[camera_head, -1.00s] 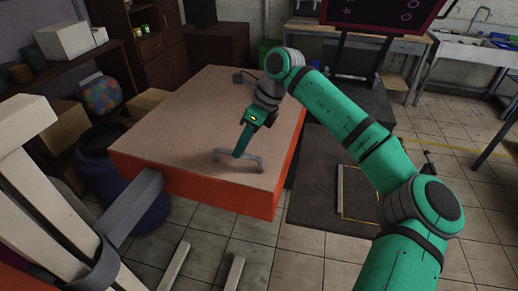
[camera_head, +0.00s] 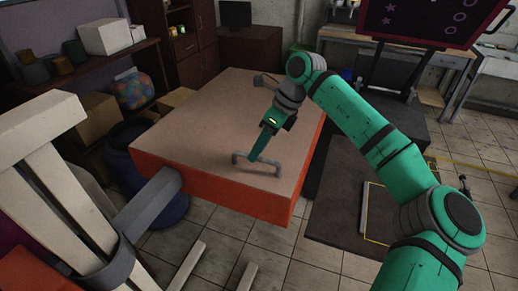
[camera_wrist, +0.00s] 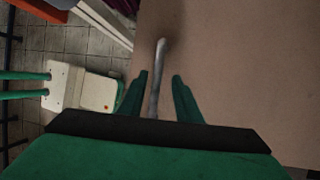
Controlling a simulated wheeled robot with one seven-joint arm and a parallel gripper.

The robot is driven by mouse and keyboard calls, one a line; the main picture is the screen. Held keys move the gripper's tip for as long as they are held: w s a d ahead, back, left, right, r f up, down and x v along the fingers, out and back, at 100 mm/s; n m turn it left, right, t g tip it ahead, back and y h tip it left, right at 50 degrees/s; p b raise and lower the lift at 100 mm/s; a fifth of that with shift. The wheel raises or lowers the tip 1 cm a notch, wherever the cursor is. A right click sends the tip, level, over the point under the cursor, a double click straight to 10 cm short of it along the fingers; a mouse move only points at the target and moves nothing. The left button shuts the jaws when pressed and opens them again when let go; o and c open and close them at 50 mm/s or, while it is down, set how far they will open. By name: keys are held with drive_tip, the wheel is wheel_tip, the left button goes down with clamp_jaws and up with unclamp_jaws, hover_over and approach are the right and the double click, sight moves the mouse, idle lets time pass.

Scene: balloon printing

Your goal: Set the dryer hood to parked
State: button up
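The dryer hood appears to be the large box with a beige top and orange-red sides (camera_head: 215,185), in the middle of the head view. A grey bar handle (camera_head: 242,158) stands on its top near the front edge. My gripper (camera_head: 256,157) reaches down at this handle. In the wrist view the handle bar (camera_wrist: 157,75) runs between the two green fingers of my gripper (camera_wrist: 160,76). Gaps show on both sides of the bar, so the fingers look open around it. The hood's beige top (camera_wrist: 240,60) fills the right of that view. What lies under the hood is hidden.
A blue barrel (camera_head: 150,205) stands close to the hood's left side. A pale slatted frame (camera_head: 60,190) with a grey arm is at front left. A dark screen (camera_head: 430,20) stands at back right. Tiled floor (camera_head: 215,240) lies in front.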

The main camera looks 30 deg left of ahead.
drive_tip(key=v, duration=1.1)
drive_tip(key=shift+f, duration=0.15)
idle(0.3)
